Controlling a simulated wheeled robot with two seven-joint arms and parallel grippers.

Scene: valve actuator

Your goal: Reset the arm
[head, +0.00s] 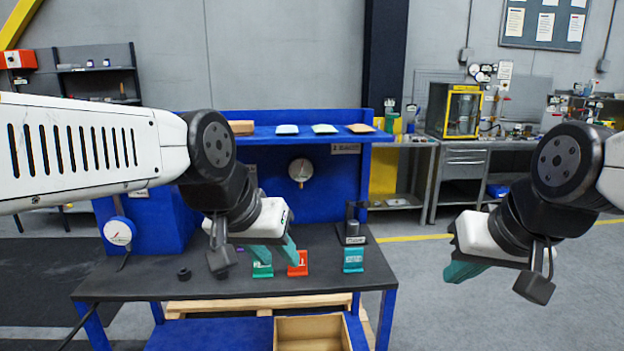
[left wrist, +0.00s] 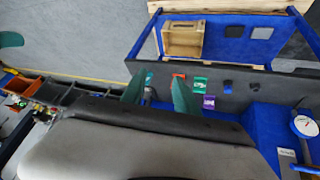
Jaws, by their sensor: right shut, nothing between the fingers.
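My left gripper (head: 279,260) hangs over the workbench (head: 225,287), its teal fingers in front of the green stand (head: 262,270) and red stand (head: 298,269). In the left wrist view its fingers (left wrist: 158,78) are apart with nothing between them. My right gripper (head: 463,271) is shut and empty, out over the floor to the right of the bench. A teal stand (head: 353,260) is near the bench's right end, below a black fixture (head: 354,230). A purple stand (left wrist: 209,102) shows in the left wrist view. A small black round part (head: 184,273) lies on the left of the bench.
A round gauge (head: 118,231) stands at the bench's left end, another (head: 300,170) on the blue back panel. A wooden crate (head: 310,333) is under the bench. Floor on the right is clear.

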